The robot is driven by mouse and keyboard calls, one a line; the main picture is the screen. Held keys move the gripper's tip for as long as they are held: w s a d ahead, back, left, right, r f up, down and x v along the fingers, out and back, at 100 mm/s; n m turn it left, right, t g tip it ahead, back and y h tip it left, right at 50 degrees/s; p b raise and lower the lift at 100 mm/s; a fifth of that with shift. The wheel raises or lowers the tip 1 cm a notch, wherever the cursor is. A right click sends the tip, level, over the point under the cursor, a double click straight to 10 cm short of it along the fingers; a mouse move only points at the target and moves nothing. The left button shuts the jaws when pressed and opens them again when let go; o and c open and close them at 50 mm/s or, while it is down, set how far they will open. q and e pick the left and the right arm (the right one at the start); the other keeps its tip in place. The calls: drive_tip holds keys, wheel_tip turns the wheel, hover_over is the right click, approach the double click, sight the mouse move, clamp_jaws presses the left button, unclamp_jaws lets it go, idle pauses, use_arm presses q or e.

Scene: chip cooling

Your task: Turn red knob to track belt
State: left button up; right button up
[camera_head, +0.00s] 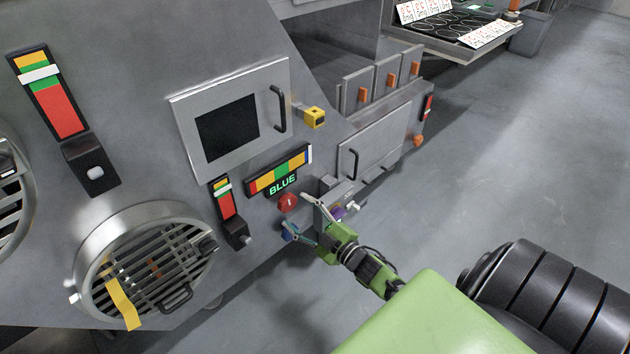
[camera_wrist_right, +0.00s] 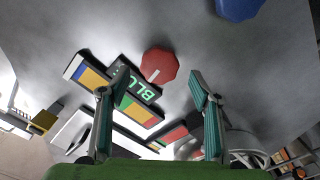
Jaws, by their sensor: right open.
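The red knob (camera_head: 288,203) sits on the grey machine panel, just below the green BLUE display (camera_head: 283,185). In the right wrist view the red knob (camera_wrist_right: 159,66) is an eight-sided cap with a white mark, ahead of and between my fingertips. A blue knob (camera_head: 288,230) sits below the red one, partly behind a finger. My right gripper (camera_head: 300,219) is open and empty close to the red knob; the wrist view shows a gap before the knob. My left gripper is not in view.
A small red-yellow-green gauge (camera_head: 226,199) is left of the knob. A handled door (camera_head: 230,117) is above, with a yellow part (camera_head: 315,117) at its right. A round vent (camera_head: 150,265) is lower left. Open floor (camera_head: 520,150) lies right.

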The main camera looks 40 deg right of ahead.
drive_tip(key=s, duration=0.7)
drive_tip(key=shift+s+d, duration=0.2)
drive_tip(key=shift+d, duration=0.1)
